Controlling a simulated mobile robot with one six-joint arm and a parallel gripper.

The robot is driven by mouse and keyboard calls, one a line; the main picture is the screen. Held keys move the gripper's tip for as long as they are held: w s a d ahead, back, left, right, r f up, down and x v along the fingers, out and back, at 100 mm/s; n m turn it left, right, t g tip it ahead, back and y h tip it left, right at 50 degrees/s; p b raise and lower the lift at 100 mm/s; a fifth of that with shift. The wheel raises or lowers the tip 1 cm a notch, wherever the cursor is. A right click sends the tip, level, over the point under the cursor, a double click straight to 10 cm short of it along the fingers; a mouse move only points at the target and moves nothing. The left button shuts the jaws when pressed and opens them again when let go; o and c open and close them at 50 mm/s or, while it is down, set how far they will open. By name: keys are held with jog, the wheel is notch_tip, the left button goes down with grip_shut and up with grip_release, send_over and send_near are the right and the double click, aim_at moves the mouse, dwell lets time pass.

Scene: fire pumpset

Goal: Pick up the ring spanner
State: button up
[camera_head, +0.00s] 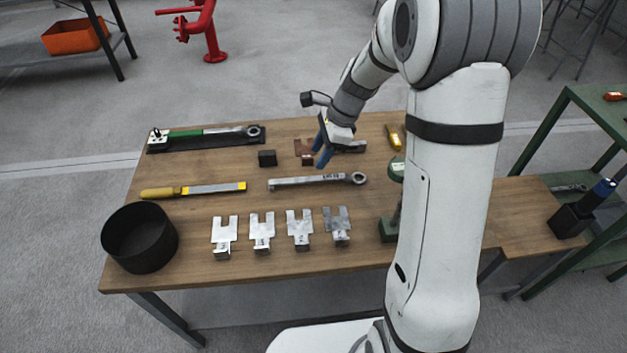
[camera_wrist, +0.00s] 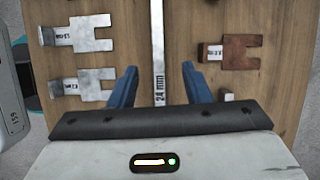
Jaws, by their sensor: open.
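The ring spanner (camera_head: 300,182) is a long grey metal bar with a printed label and a ring at its right end. It lies flat across the middle of the wooden table. My gripper (camera_head: 321,158) has blue fingers pointing down, above the table near the spanner's middle. In the wrist view, the spanner's shank (camera_wrist: 157,40), marked "24 mm", runs between the two open fingers (camera_wrist: 158,68). Gaps show on both sides of it, and neither finger touches it there. The ring end is out of the wrist view. My gripper's exact height above the spanner is hard to tell.
Several silver slotted plates (camera_head: 262,230) stand in a row in front of the spanner. A yellow-handled file (camera_head: 205,189) and black bowl (camera_head: 140,238) are left. A green-handled tool (camera_head: 195,134) lies behind left.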

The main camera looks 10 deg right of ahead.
aim_at(306, 178)
jog(key=shift+w+a+f+m, duration=0.15)
jog(key=shift+f, duration=0.35)
jog(key=shift+w+a+f+m, duration=0.1)
jog(key=shift+w+f+m, duration=0.05)
jog(key=shift+f, duration=0.3)
jog(key=x, duration=0.2)
jog(key=b+x, duration=0.1)
jog(key=x, duration=0.1)
jog(key=s+b+x, duration=0.1)
jog(key=x, duration=0.1)
jog(key=shift+a+r, duration=0.1)
jog(key=shift+a, duration=0.1)
jog(key=shift+w+a+f, duration=0.1)
jog(key=shift+a+f, duration=0.1)
jog(key=shift+f, duration=0.2)
jog(key=shift+c, duration=0.3)
grip_shut()
jog(key=shift+r, duration=0.1)
